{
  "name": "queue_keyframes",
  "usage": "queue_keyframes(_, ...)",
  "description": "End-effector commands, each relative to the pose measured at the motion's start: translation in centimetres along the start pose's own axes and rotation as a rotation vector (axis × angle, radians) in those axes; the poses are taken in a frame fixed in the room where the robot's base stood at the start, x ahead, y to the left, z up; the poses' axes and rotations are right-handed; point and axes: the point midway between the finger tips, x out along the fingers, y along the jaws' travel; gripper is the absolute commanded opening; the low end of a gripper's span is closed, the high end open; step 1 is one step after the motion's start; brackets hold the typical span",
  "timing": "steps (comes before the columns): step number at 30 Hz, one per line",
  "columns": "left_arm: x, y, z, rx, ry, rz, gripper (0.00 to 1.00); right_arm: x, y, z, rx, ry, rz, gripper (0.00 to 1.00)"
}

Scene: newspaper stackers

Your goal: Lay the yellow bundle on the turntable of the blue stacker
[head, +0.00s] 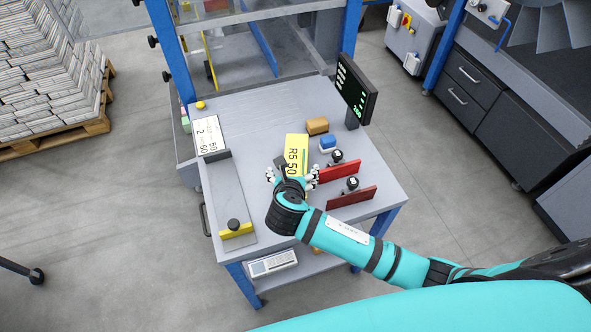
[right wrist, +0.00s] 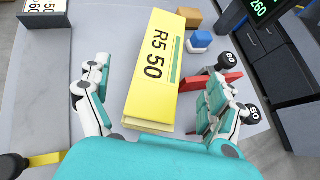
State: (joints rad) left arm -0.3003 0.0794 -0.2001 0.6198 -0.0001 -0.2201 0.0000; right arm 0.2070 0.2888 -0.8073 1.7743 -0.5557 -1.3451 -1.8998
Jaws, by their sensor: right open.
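The yellow bundle (head: 295,147), marked "R5 50" with a green stripe, lies on the grey bench. In the right wrist view the yellow bundle (right wrist: 150,85) lies lengthwise between the spread fingers. My right gripper (head: 292,174) is open over its near end; the right wrist view shows the gripper (right wrist: 160,75) with a finger on each side and gaps between. A blue-framed machine (head: 173,55) stands behind the bench; I cannot tell if it is the blue stacker. I cannot make out a turntable. My left gripper is out of view.
On the bench (head: 255,110) are a white label plate (head: 209,136), a black screen (head: 354,90), a tan block (head: 317,125), a blue-and-white block (head: 327,143), and red plates (head: 340,171) beside black knobs. A pallet of newspapers (head: 50,80) stands left.

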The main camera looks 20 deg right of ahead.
Motion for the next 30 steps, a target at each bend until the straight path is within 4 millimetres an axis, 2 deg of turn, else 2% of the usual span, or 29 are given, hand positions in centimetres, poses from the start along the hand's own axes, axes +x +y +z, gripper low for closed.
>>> queue_keyframes(4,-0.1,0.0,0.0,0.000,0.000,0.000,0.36,2.7,0.0,0.1,0.001,-0.001,-0.001,0.92)
queue_keyframes(13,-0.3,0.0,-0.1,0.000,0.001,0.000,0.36,5.0,-0.1,0.1,0.000,-0.001,0.000,0.92)
queue_keyframes(21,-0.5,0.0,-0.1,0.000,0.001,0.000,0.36,8.8,-0.3,0.0,0.000,-0.001,0.001,0.92)
queue_keyframes(30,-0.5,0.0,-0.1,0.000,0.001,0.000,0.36,9.4,-0.3,0.0,0.000,-0.001,0.003,0.92)
